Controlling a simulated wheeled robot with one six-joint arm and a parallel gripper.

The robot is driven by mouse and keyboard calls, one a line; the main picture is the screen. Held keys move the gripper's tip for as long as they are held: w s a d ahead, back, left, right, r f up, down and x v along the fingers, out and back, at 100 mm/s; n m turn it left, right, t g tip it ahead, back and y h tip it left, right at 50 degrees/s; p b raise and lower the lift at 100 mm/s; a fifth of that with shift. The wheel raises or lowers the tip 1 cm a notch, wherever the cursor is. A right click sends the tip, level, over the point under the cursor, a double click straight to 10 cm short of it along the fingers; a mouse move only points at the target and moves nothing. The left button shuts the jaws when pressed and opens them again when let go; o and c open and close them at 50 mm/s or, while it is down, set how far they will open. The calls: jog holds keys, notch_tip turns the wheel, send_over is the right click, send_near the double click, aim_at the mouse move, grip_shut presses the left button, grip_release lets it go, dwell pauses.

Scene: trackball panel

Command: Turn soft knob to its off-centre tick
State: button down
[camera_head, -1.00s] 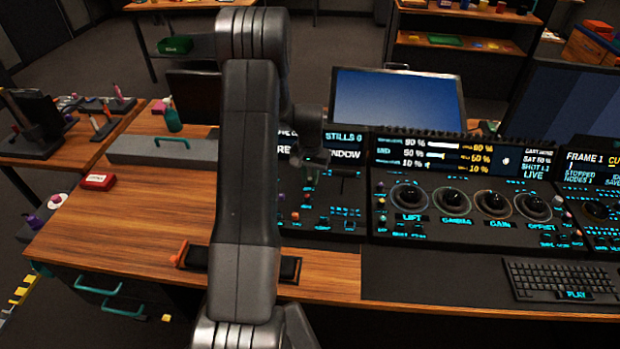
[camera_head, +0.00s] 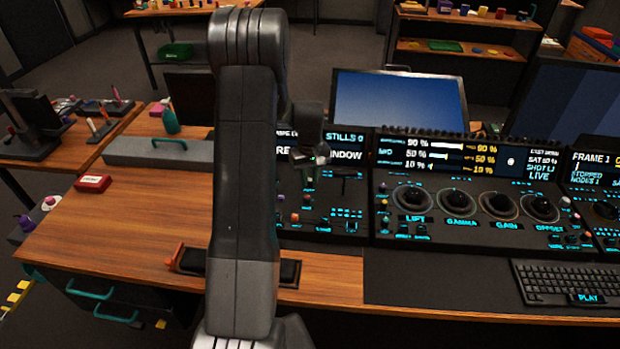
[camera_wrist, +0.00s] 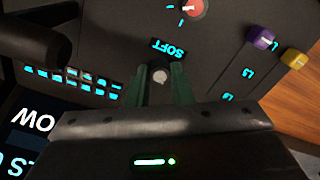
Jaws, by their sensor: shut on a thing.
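The soft knob (camera_wrist: 158,76), small with a pale grey cap, stands between my gripper's two green fingers in the wrist view. The upside-down word SOFT (camera_wrist: 167,48) is printed on the panel beside it. My gripper (camera_wrist: 161,72) is shut on this knob. The fingers and gripper body cover the panel around it, so I cannot make out its ticks or a pointer. In the head view my arm hides much of this panel section (camera_head: 322,222), and the knob cannot be made out there.
In the wrist view, a red knob (camera_wrist: 193,9) with cyan ticks lies beyond the label. Purple (camera_wrist: 262,38) and yellow (camera_wrist: 295,58) knobs stand to the right. Lit buttons (camera_wrist: 97,77) and a dark rounded part (camera_wrist: 38,42) are at left. Trackballs (camera_head: 410,199) stand right in the head view.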

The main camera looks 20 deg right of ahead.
aim_at(310, 179)
dwell(0.4)
jog(key=c, duration=1.3)
grip_release()
jog(key=shift+r, duration=0.1)
notch_tip(310, 179, up, 14)
jog(key=shift+f, duration=0.15)
notch_tip(310, 179, down, 14)
jog(key=shift+r, duration=0.1)
